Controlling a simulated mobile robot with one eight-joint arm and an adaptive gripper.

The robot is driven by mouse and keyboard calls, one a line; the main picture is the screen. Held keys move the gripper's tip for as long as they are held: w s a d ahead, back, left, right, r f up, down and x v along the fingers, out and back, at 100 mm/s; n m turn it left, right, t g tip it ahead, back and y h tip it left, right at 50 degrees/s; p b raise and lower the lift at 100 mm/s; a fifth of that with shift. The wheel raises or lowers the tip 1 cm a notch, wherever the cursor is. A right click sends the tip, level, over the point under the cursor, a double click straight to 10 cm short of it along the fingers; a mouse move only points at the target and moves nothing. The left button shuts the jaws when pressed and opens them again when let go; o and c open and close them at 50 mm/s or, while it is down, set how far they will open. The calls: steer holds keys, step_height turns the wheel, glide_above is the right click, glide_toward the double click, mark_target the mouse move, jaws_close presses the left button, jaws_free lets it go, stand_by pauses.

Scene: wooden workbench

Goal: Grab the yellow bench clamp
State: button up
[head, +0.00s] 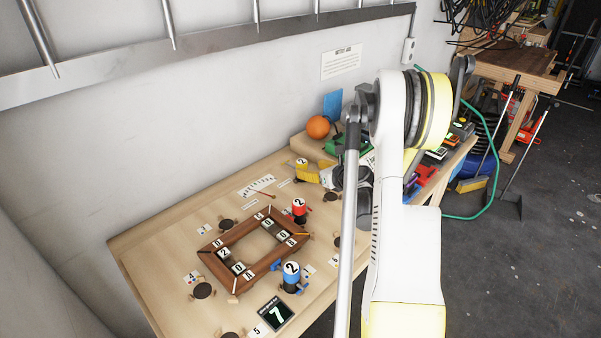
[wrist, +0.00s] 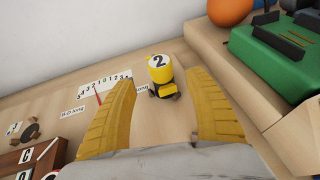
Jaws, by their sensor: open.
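The yellow bench clamp (wrist: 160,72) stands upright on the bench in the wrist view, with a white top marked 2 and a dark base with small knobs. In the head view, its white top (head: 302,162) shows, but most of its body is hidden or blends with my yellow fingers. My gripper (wrist: 159,84) is open, with one yellow finger to the left of the clamp and one to the right. The clamp lies ahead between the fingertips, with gaps on both sides, and I see no contact.
A wooden frame (head: 210,254) with number tiles, a red clamp (head: 299,209) and a blue clamp (head: 291,277) are nearby. A raised wooden ledge (wrist: 240,88) on the right bears an orange ball (wrist: 229,10) and a green case (wrist: 283,52). A printed scale lies left of the yellow clamp.

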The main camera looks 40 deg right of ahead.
mark_target(305, 166)
steer(key=b+x, duration=0.2)
steer(key=x, duration=0.4)
steer(key=shift+w+d+b, duration=0.1)
steer(key=shift+w+b, duration=0.2)
steer(key=shift+w, duration=0.05)
jaws_close()
